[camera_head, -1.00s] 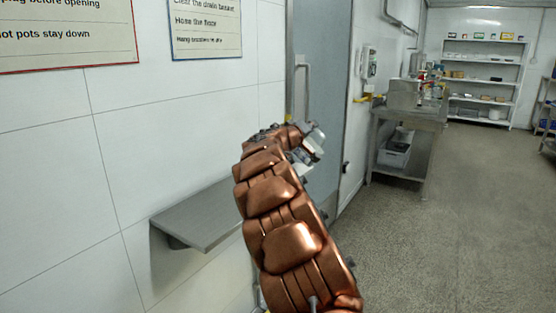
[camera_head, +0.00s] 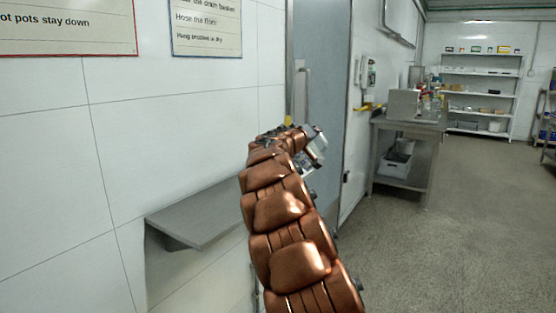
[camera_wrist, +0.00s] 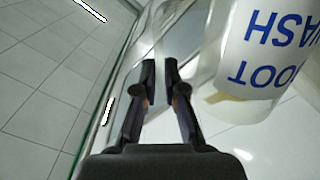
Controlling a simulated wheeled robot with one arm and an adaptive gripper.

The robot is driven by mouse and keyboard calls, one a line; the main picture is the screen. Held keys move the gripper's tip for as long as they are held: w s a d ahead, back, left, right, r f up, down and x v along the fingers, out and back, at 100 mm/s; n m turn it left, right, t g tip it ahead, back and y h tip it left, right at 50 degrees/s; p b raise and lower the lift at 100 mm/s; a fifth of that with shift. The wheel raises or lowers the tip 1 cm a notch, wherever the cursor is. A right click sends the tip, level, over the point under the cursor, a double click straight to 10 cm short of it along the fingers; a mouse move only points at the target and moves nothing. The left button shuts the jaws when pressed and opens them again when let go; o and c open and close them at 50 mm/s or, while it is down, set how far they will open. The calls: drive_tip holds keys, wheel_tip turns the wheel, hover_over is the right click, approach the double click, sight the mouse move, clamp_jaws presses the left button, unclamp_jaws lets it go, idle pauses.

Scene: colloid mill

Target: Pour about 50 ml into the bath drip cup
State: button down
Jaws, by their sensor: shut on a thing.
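My gripper (camera_wrist: 162,95) is at the centre of the wrist view, its two dark fingers close together on a pale, see-through strip. The strip appears to be the handle of a whitish jug (camera_wrist: 215,60) at the right. The jug carries blue letters reading BOOT WASH, upside down in this view. A yellowish patch shows low in the jug, perhaps liquid; the amount cannot be told. In the head view my gripper (camera_head: 316,140) is small and partly hidden by my copper arm, in front of a grey door. I cannot make out the bath drip cup in either view.
A grey wall ledge (camera_head: 195,215) is left of my arm, empty where visible. The grey door (camera_head: 322,75) with a vertical handle stands behind my gripper. A steel table (camera_head: 410,124) with equipment is at the right, shelves (camera_head: 480,92) farther back. The right floor is open.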

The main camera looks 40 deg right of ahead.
drive_tip(key=shift+s+d+f+m+b, duration=0.1)
drive_tip(key=shift+s+f+m+b, duration=0.35)
drive_tip(key=shift+b, duration=0.7)
drive_tip(key=shift+s+d+f+m+b, duration=0.2)
drive_tip(key=shift+f+b, duration=0.3)
drive_tip(key=shift+b, duration=0.65)
drive_tip(key=s+d+f+m+b, duration=0.1)
drive_tip(key=s+f+m+b, duration=0.5)
drive_tip(key=b, duration=1.4)
drive_tip(key=shift+s+d+f+m, duration=0.15)
drive_tip(key=shift+s+d+m, duration=0.3)
drive_tip(key=shift+m, duration=0.3)
